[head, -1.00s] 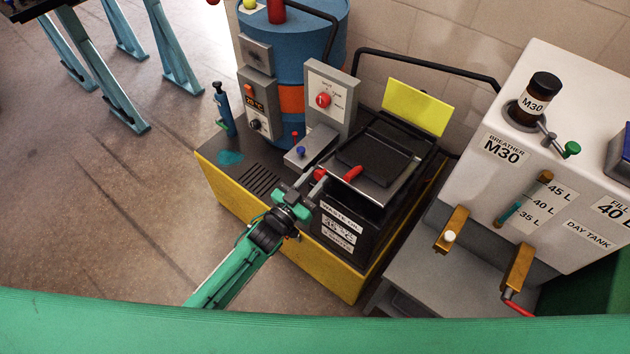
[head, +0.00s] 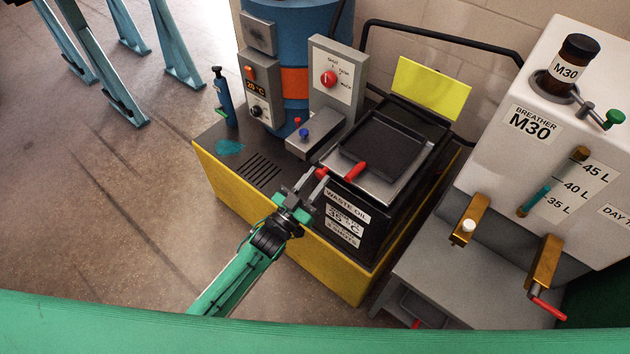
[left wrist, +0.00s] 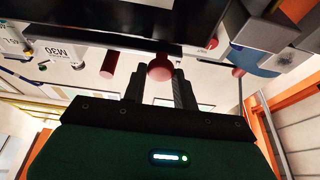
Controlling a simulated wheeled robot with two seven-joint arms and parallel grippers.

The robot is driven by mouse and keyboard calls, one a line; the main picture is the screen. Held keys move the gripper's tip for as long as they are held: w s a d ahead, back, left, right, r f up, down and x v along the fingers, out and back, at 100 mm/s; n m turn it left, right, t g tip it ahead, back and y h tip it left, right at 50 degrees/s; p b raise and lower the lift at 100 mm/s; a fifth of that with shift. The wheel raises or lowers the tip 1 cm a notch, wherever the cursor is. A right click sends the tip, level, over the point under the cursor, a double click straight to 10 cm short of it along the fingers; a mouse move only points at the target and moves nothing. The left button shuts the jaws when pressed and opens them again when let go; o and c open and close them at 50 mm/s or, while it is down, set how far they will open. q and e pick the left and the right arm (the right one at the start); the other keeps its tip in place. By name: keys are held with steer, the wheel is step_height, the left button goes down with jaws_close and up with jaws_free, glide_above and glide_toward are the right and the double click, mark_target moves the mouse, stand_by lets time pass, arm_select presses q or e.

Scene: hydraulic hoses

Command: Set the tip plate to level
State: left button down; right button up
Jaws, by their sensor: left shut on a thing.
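The tip plate, which I take to be the dark flat plate (head: 383,150) in a grey frame, lies on top of the black waste oil box (head: 350,215) in the head view. I cannot tell its exact tilt. A red knob (head: 321,173) is at the front left corner of the box, and a red handle (head: 355,171) is at the plate's front edge. My left gripper (head: 309,184) is at the red knob. In the left wrist view its fingers (left wrist: 165,85) are shut on the round red knob (left wrist: 160,67). My right gripper is not in view.
A grey panel with a red dial (head: 328,79) and a blue drum (head: 292,50) stand behind, with a yellow sheet (head: 431,86) at the back. A white day tank (head: 550,125) with brass valves is at the right. Open floor (head: 110,230) lies left.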

arm_select(q)
steer(key=shift+s+f, duration=0.2)
steer(key=shift+f, duration=0.65)
steer(key=c, duration=1.5)
jaws_free()
steer(key=o, duration=0.4)
steer(key=shift+w, duration=0.1)
steer(key=shift+c, duration=0.2)
steer(key=shift+o, duration=0.2)
steer(key=shift+w+r, duration=0.1)
steer(key=shift+r, duration=0.1)
steer(key=b+v, duration=0.2)
steer(key=v, duration=1.2)
steer(key=shift+r, duration=0.2)
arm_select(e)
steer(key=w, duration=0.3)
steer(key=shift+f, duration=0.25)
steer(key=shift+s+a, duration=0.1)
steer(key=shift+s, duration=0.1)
